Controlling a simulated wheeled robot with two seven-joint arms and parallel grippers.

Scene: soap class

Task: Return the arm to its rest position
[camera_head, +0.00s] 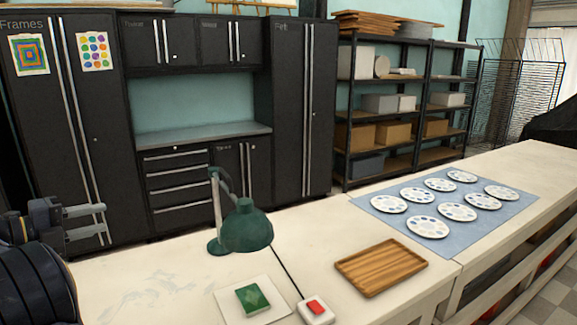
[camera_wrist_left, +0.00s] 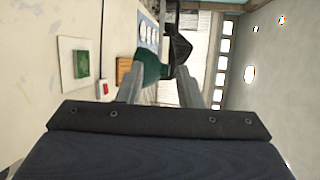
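My left gripper (camera_head: 92,222) is at the left edge of the head view, raised above the left end of the table. Its two fingers stand apart with nothing between them. In the left wrist view the fingers (camera_wrist_left: 162,88) also show apart, with the green lamp beyond them. My dark left arm fills the lower left corner of the head view. My right gripper is in neither view.
The white table (camera_head: 150,265) holds a green lamp (camera_head: 246,230), a green soap-like block (camera_head: 252,298) on a white square, a red-buttoned switch (camera_head: 316,309), a wooden tray (camera_head: 381,267) and several palettes on a blue mat (camera_head: 365,203). Dark cabinets (camera_head: 290,110) stand behind.

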